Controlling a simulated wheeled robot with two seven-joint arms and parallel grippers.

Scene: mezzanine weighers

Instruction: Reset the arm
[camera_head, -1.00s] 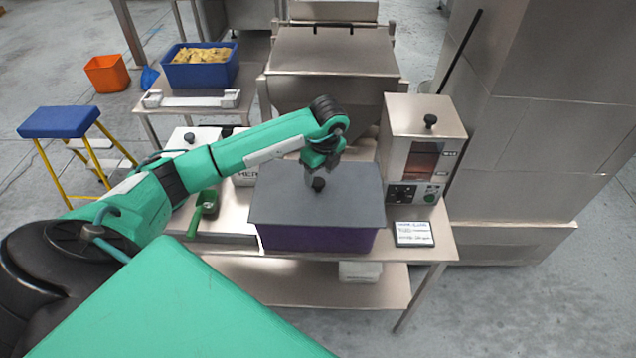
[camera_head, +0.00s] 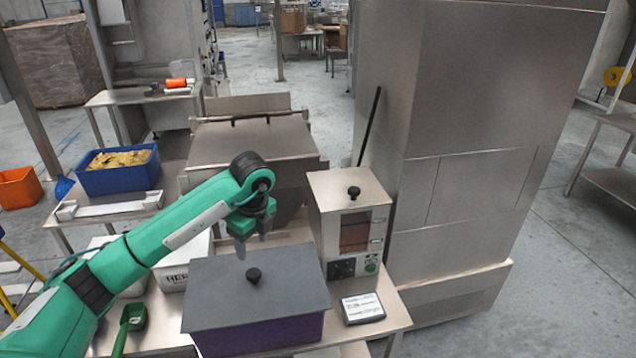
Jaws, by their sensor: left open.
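My left arm comes in from the left, and its gripper (camera_head: 252,246) is open and empty. It hangs above the grey lid (camera_head: 215,290) of a purple box (camera_head: 265,340), with its fingertips a little above and apart from the lid's black knob (camera_head: 253,274). The lid lies flat on the box, which stands on a steel table. My right gripper is not in view.
A steel machine (camera_head: 352,225) with a knob on top stands right of the box, a small display (camera_head: 362,308) in front of it. A green scoop (camera_head: 130,322) lies to the left. A tall steel cabinet (camera_head: 455,120) bounds the right. A blue crate (camera_head: 118,178) stands behind left.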

